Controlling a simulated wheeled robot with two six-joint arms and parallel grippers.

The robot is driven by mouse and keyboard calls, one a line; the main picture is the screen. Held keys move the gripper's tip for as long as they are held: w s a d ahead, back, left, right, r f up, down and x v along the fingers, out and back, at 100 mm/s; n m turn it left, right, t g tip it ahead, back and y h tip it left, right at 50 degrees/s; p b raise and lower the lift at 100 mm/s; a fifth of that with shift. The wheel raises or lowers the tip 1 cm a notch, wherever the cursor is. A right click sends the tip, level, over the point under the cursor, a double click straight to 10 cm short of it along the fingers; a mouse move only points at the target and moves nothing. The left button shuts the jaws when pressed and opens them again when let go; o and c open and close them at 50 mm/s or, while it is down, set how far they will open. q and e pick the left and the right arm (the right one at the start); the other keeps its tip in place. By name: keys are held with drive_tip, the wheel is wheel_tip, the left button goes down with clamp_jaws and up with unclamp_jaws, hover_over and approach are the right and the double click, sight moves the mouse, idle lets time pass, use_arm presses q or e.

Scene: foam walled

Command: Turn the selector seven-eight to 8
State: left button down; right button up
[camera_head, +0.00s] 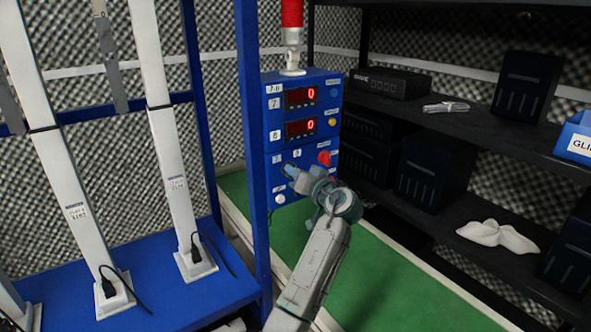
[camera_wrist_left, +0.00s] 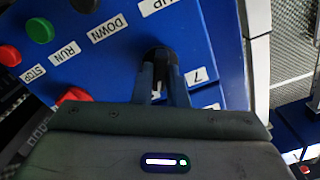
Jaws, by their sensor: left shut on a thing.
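The blue control box (camera_head: 272,140) stands behind the blue post, with two red displays reading 0, marked 7 and 8. The selector seven-eight is a black knob (camera_wrist_left: 160,57) on its face, with a label 7 (camera_wrist_left: 200,75) beside it in the left wrist view. My left gripper (camera_head: 290,172) is at the lower left of the box face, and its fingers (camera_wrist_left: 162,85) are shut on the knob. In the head view the gripper hides the knob, and I cannot tell which number it points to. My right gripper is not in view.
A red button (camera_head: 324,158) sits right of the selector and a white button (camera_head: 280,199) below it. The left wrist view shows a green button (camera_wrist_left: 40,30) and labels RUN, STOP, UP, DOWN. The blue post (camera_head: 252,120) is close on the left; dark shelves (camera_head: 460,125) stand right.

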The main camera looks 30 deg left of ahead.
use_arm(q)
drive_tip(key=shift+f, duration=0.1)
idle(0.4)
drive_tip(key=c, duration=1.4)
unclamp_jaws()
drive_tip(key=shift+c, duration=0.2)
drive_tip(key=v, duration=1)
drive_tip(key=shift+s+d, duration=0.2)
drive_tip(key=shift+d, duration=0.15)
